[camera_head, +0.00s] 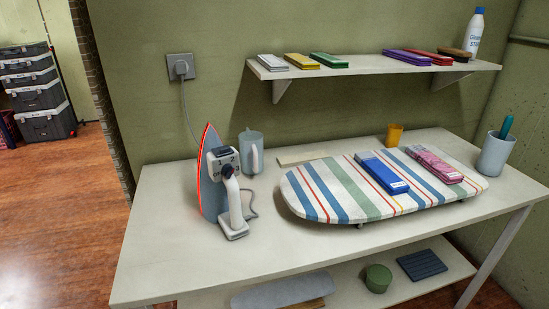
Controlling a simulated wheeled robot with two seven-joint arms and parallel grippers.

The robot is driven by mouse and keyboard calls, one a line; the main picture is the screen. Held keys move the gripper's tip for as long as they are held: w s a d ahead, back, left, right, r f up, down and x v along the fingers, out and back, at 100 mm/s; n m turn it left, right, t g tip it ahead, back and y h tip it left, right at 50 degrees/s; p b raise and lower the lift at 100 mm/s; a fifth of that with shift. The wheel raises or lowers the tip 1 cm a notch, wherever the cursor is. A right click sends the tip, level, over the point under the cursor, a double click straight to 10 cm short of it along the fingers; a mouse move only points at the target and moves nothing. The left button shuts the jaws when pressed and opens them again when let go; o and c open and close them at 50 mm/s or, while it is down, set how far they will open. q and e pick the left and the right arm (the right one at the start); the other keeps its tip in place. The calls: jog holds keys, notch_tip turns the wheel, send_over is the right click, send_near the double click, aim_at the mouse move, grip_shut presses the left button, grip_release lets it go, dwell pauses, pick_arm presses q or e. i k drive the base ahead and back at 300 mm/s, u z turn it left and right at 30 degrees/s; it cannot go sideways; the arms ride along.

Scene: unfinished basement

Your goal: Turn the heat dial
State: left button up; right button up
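An iron (211,188) stands upright on its heel at the left part of the white table, its blue-grey soleplate edged in glowing red. Its white handle (236,203) faces right and towards me. The dark heat dial (228,171) sits on a face marked with "1", "2" and other print too small to read fully. The dial's exact setting cannot be told. The cord runs up to a wall socket (181,67). Neither of my grippers is in view.
A striped ironing board (292,196) with a blue folded cloth (382,171) and a pink one (434,163) stands right of the iron. A grey jug (251,152) is close behind the iron. A wall shelf (375,68) overhangs the back. The table's front left is clear.

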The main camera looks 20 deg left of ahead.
aim_at(228, 169)
jog(key=z, duration=1.65)
jog(key=i, duration=1.85)
jog(key=u, duration=3.9)
